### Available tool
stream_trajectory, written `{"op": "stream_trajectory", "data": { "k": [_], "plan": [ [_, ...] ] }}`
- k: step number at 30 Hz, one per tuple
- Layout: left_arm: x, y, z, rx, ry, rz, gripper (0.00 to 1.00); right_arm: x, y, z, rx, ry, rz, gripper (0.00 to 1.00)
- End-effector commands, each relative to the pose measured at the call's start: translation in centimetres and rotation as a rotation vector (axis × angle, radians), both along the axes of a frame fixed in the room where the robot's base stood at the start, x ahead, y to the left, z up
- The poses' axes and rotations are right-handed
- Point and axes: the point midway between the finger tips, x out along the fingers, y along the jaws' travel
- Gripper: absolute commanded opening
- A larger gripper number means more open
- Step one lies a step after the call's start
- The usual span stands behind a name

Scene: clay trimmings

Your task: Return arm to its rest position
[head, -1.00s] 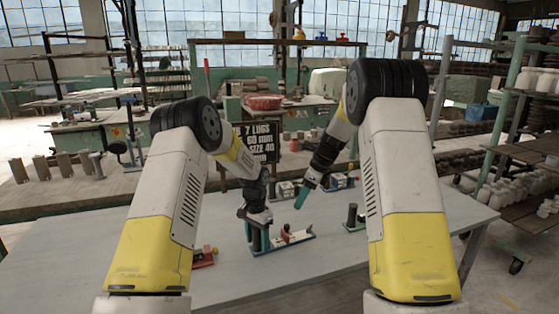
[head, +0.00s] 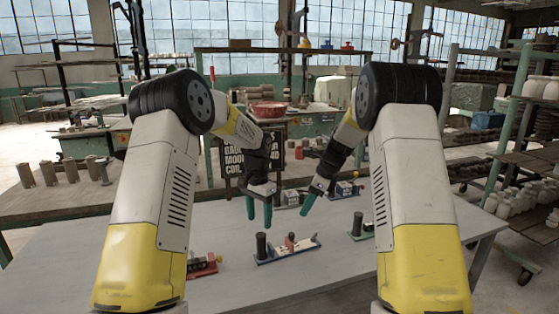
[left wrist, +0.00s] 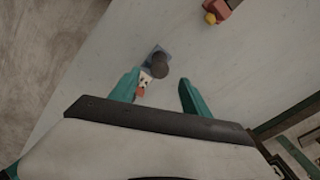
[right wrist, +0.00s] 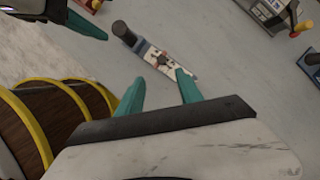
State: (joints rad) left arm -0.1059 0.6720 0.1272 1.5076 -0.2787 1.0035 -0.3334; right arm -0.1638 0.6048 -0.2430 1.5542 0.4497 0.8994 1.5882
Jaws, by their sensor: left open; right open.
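My left gripper (head: 259,210) hangs in the air above the table, with its teal fingers apart and empty. In the left wrist view its fingers (left wrist: 160,92) are spread, with a dark post and part of a blue base below. My right gripper (head: 314,197) is to the right of it, also above the table. In the right wrist view its fingers (right wrist: 160,90) are apart with nothing between them. A blue-based fixture (head: 287,250) with a dark upright cylinder (head: 261,246) and a red part stands on the table below both grippers.
The grey table (head: 330,275) holds a red fixture (head: 203,265) at the left and a green-based fixture (head: 360,228) at the right. More fixtures (head: 347,189) stand farther back. A dark lettered sign (head: 233,160) stands behind the left arm. The table around the blue-based fixture is clear.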

Motion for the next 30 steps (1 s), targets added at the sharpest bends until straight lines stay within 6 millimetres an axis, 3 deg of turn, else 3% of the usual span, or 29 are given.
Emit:
{"op": "stream_trajectory", "data": {
  "k": [5, 9, 15, 22, 27, 30],
  "plan": [
    [-3.2, 1.8, 6.5, -0.024, -0.076, 0.079, 0.55, -4.0, -1.0, 6.0, -0.038, -0.139, 0.213, 0.43],
    [-7.5, 3.4, 11.7, -0.059, -0.144, 0.168, 0.55, -8.9, -1.9, 10.6, -0.104, -0.282, 0.458, 0.43],
    [-14.6, 5.5, 16.9, -0.122, -0.240, 0.300, 0.55, -16.7, -2.8, 15.1, -0.236, -0.476, 0.816, 0.43],
    [-23.4, 7.2, 19.7, -0.220, -0.344, 0.450, 0.55, -25.8, -3.8, 17.3, -0.447, -0.666, 1.235, 0.43],
    [-28.8, 7.7, 19.7, -0.297, -0.406, 0.547, 0.55, -31.3, -4.4, 17.0, -0.620, -0.755, 1.513, 0.43],
    [-30.9, 7.8, 19.3, -0.332, -0.429, 0.586, 0.55, -33.4, -4.7, 16.5, -0.697, -0.780, 1.630, 0.43]
  ]
}}
